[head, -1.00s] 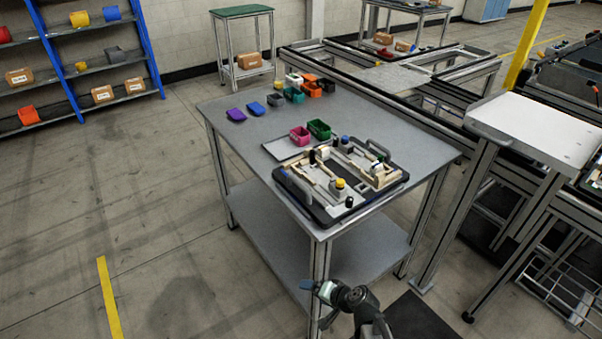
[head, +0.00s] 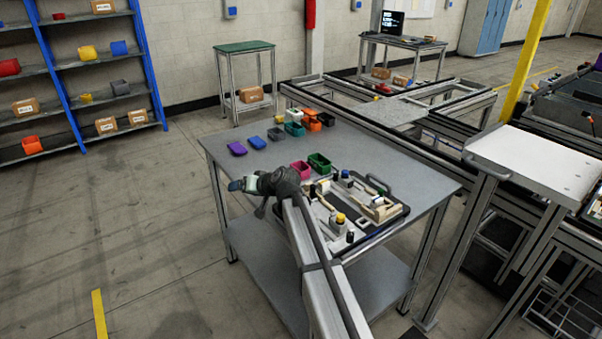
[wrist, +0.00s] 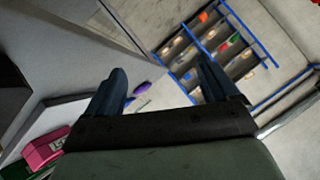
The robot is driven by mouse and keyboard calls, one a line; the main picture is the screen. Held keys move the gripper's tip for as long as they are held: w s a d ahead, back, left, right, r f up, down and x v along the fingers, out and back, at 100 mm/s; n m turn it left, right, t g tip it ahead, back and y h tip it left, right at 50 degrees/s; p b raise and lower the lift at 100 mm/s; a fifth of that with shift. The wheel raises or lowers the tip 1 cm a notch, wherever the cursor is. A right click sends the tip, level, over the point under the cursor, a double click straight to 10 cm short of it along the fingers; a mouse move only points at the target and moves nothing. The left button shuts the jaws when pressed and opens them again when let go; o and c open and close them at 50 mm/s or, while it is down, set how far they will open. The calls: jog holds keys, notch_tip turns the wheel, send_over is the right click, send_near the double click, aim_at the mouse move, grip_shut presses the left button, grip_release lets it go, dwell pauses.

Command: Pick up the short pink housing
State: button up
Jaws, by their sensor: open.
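The short pink housing (head: 300,169) sits on the grey table (head: 222,150), just behind the pallet fixture. It looks like a small open box.
A green housing (head: 319,163) stands right beside the pink one. The dark-rimmed pallet fixture (head: 402,215) lies in front, partly hidden by my arm. Purple (head: 237,149) and blue (head: 257,143) pieces and several bins are further back.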

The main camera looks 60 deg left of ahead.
jog(key=w+d+r+n+t+h, duration=0.1)
jog(key=w+r+n+t+h, duration=0.3)
jog(key=w, duration=0.8)
jog(key=w+r+g+h, duration=0.1)
jog(key=w+r+h, duration=0.35)
jog(key=w, duration=0.85)
jog(key=y, duration=0.2)
send_near(301, 166)
jog(key=shift+s+d+f, duration=0.3)
jog(key=shift+s+d, duration=0.1)
jog(key=shift+s, duration=0.15)
jog(key=shift+s+d+f, duration=0.35)
jog(key=shift+s+d, duration=0.05)
jog(key=shift+s, duration=0.15)
jog(key=shift+x, duration=3)
jog(key=shift+s, duration=0.1)
jog(key=shift+c, duration=0.2)
jog(key=c, duration=1.1)
